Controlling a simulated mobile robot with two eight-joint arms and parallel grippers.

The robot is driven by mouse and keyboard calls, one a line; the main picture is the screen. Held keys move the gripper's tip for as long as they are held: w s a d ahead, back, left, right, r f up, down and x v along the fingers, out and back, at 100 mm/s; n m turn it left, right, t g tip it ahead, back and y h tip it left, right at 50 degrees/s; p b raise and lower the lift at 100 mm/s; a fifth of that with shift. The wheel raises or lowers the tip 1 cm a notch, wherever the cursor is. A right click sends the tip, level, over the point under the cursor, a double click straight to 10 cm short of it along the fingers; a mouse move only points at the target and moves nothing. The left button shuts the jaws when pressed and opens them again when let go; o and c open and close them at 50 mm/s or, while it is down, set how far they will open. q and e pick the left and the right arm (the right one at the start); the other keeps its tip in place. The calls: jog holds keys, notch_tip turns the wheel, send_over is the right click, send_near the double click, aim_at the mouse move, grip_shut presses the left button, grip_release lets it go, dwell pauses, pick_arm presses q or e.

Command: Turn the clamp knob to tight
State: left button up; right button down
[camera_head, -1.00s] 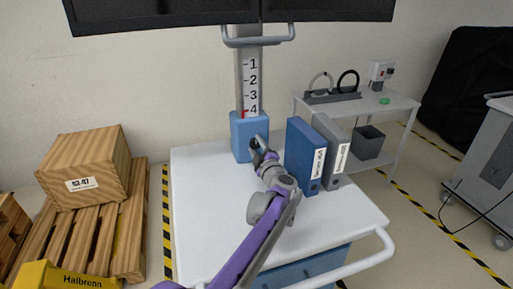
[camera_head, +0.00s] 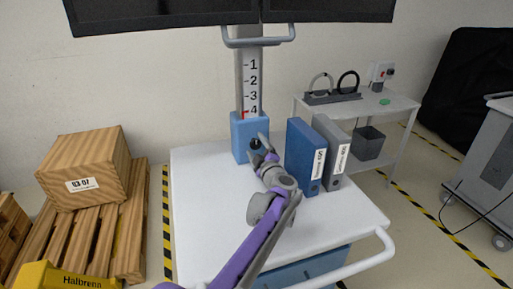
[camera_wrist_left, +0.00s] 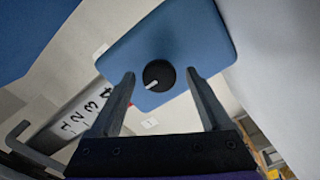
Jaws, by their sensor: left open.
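The black round clamp knob (camera_wrist_left: 159,75) with a white pointer line sits on the face of the blue clamp block (camera_wrist_left: 192,38). In the wrist view the line points to the left and slightly down. In the head view the knob (camera_head: 256,144) shows on the front of the blue block (camera_head: 240,124) at the foot of the column. My left gripper (camera_head: 259,146) is open in front of it. In the wrist view the left gripper's fingertips (camera_wrist_left: 160,74) lie on either side of the knob, with gaps showing. My right gripper is not in view.
The column carries a numbered scale (camera_head: 252,85) with a red mark near 4. Blue and grey binders (camera_head: 304,158) stand close to the right of my left gripper on the white cart top (camera_head: 205,200). The cart top's left side is clear. Dark screens (camera_head: 160,12) hang above.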

pick_arm(q)
jog(key=v, duration=1)
jog(key=shift+s+d+b, duration=0.15)
jog(key=shift+s+b, duration=0.15)
jog(key=shift+s, duration=0.1)
